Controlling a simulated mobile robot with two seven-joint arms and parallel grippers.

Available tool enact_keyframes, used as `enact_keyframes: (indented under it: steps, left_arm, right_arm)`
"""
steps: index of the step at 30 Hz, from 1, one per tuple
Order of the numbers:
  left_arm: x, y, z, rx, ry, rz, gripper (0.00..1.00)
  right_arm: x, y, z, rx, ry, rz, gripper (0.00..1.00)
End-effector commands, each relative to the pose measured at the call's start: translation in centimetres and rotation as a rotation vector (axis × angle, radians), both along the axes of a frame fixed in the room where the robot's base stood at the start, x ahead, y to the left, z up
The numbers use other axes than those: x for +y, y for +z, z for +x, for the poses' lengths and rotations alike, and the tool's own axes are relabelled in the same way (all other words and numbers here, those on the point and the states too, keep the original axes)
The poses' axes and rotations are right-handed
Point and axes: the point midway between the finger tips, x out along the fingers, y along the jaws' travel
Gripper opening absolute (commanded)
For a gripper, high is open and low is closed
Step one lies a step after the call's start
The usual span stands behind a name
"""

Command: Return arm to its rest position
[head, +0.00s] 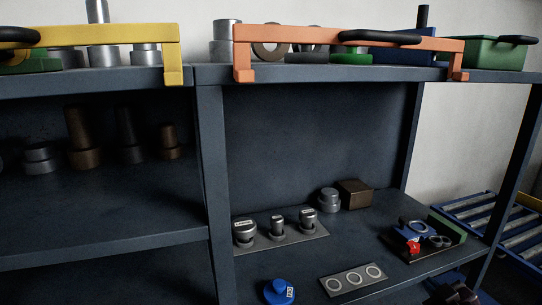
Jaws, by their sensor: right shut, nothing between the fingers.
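My right gripper (457,293) shows small and dark at the bottom right edge of the head view, in front of the lower shelf board. It is shut with nothing held, and its lower part is cut off by the frame. It is apart from the objects on the shelf. My left gripper is not in view.
A dark shelf rack (215,180) fills the view. Its right board holds a plate with labelled weights (280,243), a plate with ring marks (340,290), a blue labelled knob (279,288), a brown block (356,194) and a tray of parts (455,229). Rollers (512,232) stand at right.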

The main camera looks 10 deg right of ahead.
Motion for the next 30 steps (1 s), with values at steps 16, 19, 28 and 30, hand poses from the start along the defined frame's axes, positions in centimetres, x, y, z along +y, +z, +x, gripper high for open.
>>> enact_keyframes:
  steps: [16, 19, 28, 30]
  left_arm:
    - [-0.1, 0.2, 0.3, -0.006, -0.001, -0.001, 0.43]
    - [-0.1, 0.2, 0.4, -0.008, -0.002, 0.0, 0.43]
    - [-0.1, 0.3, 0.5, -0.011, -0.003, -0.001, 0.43]
    - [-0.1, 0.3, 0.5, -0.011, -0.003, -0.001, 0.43]
  right_arm:
    - [19.4, -18.0, -11.7, 0.282, 0.007, 0.366, 0.0]
    - [19.8, -18.7, -12.9, 0.3, -0.015, 0.39, 0.0]
    - [19.6, -18.9, -13.4, 0.309, -0.019, 0.388, 0.0]
    - [19.6, -18.9, -13.4, 0.309, -0.019, 0.388, 0.0]
